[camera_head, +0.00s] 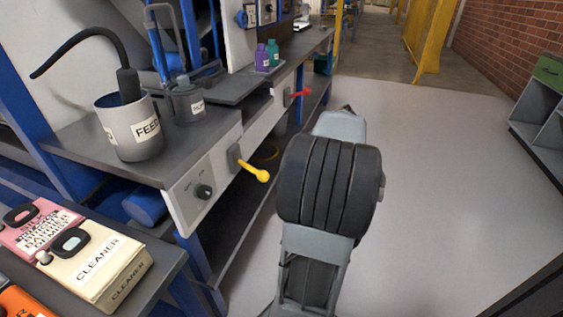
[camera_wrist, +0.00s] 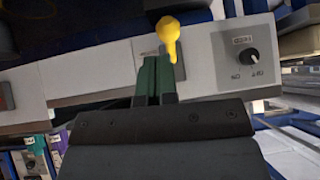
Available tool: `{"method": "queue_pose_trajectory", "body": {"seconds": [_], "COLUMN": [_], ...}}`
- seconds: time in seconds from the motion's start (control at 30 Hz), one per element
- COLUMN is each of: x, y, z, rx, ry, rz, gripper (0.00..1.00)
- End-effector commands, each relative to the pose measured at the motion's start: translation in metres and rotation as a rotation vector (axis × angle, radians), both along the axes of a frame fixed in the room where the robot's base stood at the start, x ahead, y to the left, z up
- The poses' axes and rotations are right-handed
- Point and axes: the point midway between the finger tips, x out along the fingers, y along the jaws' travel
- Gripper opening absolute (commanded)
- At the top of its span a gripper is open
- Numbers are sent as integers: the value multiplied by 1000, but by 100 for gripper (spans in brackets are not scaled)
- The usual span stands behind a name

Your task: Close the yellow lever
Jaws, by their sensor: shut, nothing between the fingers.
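The yellow lever (camera_head: 254,172) is on the front panel of the grey workbench, right of a black knob. In the head view it sticks out from a grey mount and slopes down to the right, its round end outward. In the wrist view the yellow lever (camera_wrist: 169,36) is just beyond the fingertips. My gripper (camera_wrist: 158,62) is shut and empty, its green fingers together beside the lever's narrow end; I cannot tell whether they touch it. In the head view my arm stands right of the lever, and the gripper's fingers are hidden.
The black knob (camera_head: 204,191) is on the same panel, and a red lever (camera_head: 300,92) is farther along the bench. A FEED pot (camera_head: 131,128) stands on top. A cleaner container (camera_head: 95,262) is at the lower left. The floor (camera_head: 430,190) to the right is clear.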

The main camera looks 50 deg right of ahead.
Motion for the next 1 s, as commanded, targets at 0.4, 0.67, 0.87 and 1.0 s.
{"method": "queue_pose_trajectory", "body": {"seconds": [0.4, 0.67, 0.87, 1.0], "x": [-44, -48, -48, -48], "y": [-25, -27, -27, -27], "z": [27, 29, 29, 29], "rx": [-1, -1, -2, -2], "ry": [-1, -1, -1, -1], "rz": [-3, -1, -1, -1], "gripper": [0, 0, 0, 0]}}
